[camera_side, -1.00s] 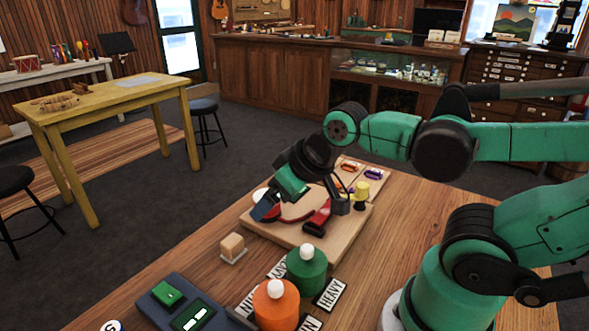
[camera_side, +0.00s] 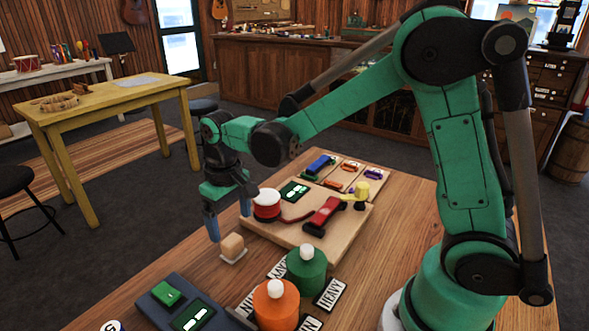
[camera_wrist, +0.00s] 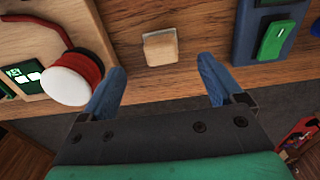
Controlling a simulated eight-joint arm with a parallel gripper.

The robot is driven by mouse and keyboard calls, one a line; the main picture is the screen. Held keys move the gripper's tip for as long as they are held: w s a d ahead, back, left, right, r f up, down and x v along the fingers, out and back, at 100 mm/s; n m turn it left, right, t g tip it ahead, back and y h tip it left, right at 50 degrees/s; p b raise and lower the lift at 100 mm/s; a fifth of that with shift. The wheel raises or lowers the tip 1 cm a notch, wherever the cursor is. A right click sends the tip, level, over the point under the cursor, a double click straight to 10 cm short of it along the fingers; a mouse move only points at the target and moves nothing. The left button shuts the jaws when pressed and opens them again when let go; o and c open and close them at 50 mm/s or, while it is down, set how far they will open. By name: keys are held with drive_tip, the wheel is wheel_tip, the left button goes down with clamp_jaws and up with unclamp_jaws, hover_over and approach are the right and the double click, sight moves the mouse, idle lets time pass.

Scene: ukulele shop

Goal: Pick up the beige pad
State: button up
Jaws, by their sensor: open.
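The beige pad (camera_side: 232,244) is a small block on a thin pale square on the table, between the wooden board and the dark blue panel. In the wrist view the pad (camera_wrist: 160,47) is upright in the picture, just beyond the fingertips and roughly centred between them. My gripper (camera_side: 229,217) is open and empty, with its blue fingers pointing down close to the pad in the side view. In the wrist view the gripper (camera_wrist: 161,66) has its fingers spread wider than the pad. I cannot tell its exact height above the table.
A wooden board (camera_side: 290,230) holds a red-and-white round piece (camera_side: 267,204) close to one finger, plus other red parts. A dark blue panel (camera_side: 175,307) with a green switch (camera_side: 166,293) is on the other side. Green (camera_side: 306,268) and orange (camera_side: 274,306) weights stand nearby.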

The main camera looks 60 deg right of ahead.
sight(233, 240)
drive_tip(key=shift+w+f, duration=0.1)
drive_tip(key=shift+f, duration=2.95)
clamp_jaws()
